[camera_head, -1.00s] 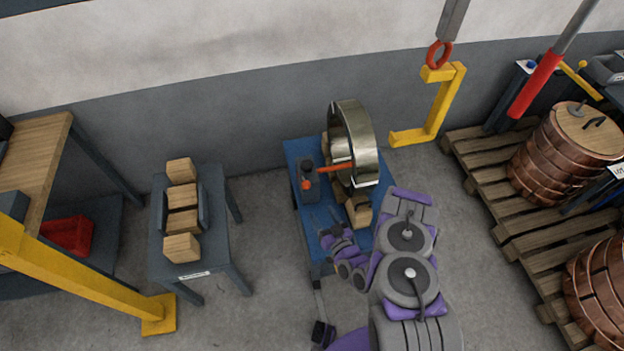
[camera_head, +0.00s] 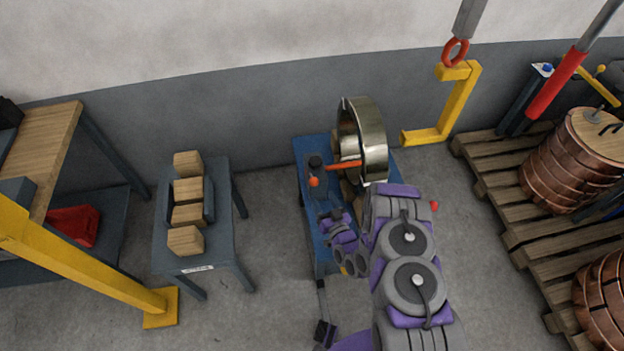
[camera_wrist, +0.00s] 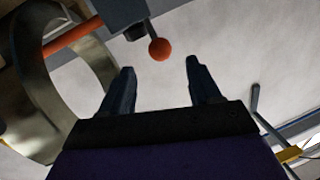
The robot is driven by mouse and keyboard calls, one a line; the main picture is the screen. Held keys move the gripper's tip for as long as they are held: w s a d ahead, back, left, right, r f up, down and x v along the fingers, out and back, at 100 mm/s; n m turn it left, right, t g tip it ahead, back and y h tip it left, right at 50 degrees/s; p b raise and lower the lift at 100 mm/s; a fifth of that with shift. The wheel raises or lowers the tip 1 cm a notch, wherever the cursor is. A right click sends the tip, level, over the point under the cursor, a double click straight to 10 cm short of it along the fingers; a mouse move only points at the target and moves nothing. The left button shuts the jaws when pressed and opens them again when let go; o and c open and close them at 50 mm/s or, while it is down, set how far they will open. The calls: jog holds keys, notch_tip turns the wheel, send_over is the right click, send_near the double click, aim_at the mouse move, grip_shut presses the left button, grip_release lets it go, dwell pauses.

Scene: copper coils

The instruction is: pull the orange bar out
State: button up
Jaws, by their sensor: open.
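The orange bar (camera_head: 345,165) runs level from a dark upright block (camera_head: 315,168) on the blue stand (camera_head: 306,150) into a large metal ring (camera_head: 374,150). An orange ball knob (camera_head: 314,182) sits at the block. In the wrist view the bar (camera_wrist: 72,38) passes through the ring at upper left, and the knob (camera_wrist: 160,49) hangs on a short dark stem. My gripper (camera_wrist: 158,70) is open and empty, with the knob appearing between and just beyond its fingertips, apart from them. In the head view my gripper (camera_head: 336,218) is below the knob, and my arm hides the ring's lower right.
A small table (camera_head: 226,195) with wooden blocks stands left. A yellow hook (camera_head: 452,105) hangs at the back right. Pallets (camera_head: 520,225) with copper coils stand right. A yellow post (camera_head: 85,275) is at lower left. A small red thing (camera_head: 434,205) shows beside my arm.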

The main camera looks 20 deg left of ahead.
aim_at(313, 181)
jog(key=b+x, duration=0.2)
jog(key=x, duration=0.7)
jog(key=shift+f, duration=0.1)
jog(key=shift+w+a+b, duration=0.3)
jog(key=shift+w+a, duration=0.15)
jog(key=shift+w, duration=0.05)
jog(key=shift+c, duration=0.3)
grip_shut()
